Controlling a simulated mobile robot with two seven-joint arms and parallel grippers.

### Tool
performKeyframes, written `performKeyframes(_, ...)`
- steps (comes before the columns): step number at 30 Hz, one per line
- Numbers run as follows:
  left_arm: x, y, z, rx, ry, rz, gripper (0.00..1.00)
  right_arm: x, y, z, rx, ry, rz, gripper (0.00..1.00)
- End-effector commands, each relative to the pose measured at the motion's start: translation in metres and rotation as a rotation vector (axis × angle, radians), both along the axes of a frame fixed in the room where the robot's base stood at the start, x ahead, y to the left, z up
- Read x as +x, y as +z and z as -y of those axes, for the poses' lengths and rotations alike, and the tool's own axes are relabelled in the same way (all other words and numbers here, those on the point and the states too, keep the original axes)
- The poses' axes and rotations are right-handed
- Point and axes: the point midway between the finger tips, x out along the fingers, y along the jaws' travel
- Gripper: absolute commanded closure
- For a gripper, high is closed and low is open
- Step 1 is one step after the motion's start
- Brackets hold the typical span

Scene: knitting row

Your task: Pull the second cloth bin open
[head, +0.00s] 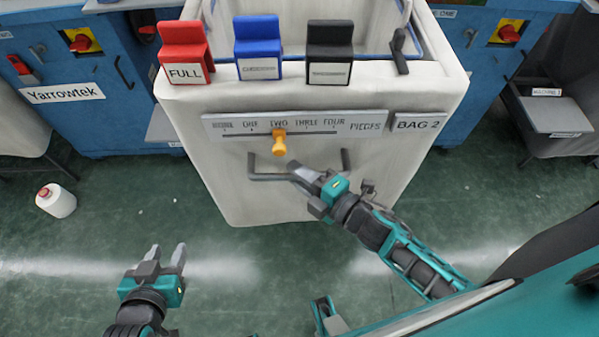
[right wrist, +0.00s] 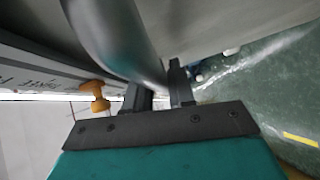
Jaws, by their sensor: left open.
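The second cloth bin (head: 215,185) is a pale fabric bin labelled BAG 2, standing on the floor in the middle of the head view. A dark bar handle (head: 268,177) sticks out from its front. My right gripper (head: 300,174) is at the right part of this handle. In the right wrist view the handle (right wrist: 112,42) runs down between the fingers of my right gripper (right wrist: 160,92), which look closed on it; the exact contact is partly hidden. My left gripper (head: 165,254) is open and empty, low at left, apart from the bin.
A scale strip with an orange slider (head: 279,142) sits above the handle. Red (head: 184,50), blue (head: 257,47) and black (head: 330,50) clips sit on the rim. Blue machines flank the bin. Floor before the bin is clear.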

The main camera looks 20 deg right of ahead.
Motion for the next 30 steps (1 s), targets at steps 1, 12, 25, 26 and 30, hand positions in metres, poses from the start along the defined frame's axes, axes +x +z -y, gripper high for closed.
performKeyframes(1,0.000,0.000,0.000,0.000,0.000,0.000,0.57,0.000,-0.001,0.000,-0.001,-0.001,-0.002,0.72)
performKeyframes(12,0.001,0.001,0.000,0.000,-0.001,0.003,0.57,0.000,0.000,0.000,0.000,-0.001,0.000,0.57)
performKeyframes(25,0.002,0.002,0.000,0.000,-0.001,0.004,0.57,-0.027,0.003,0.015,-0.001,-0.001,-0.003,0.57)
performKeyframes(26,0.002,0.002,0.000,0.000,-0.001,0.004,0.57,-0.033,0.004,0.018,-0.001,-0.001,-0.004,0.57)
performKeyframes(30,0.002,0.001,0.000,0.000,-0.001,0.004,0.57,-0.059,0.008,0.033,-0.001,-0.002,-0.005,0.57)
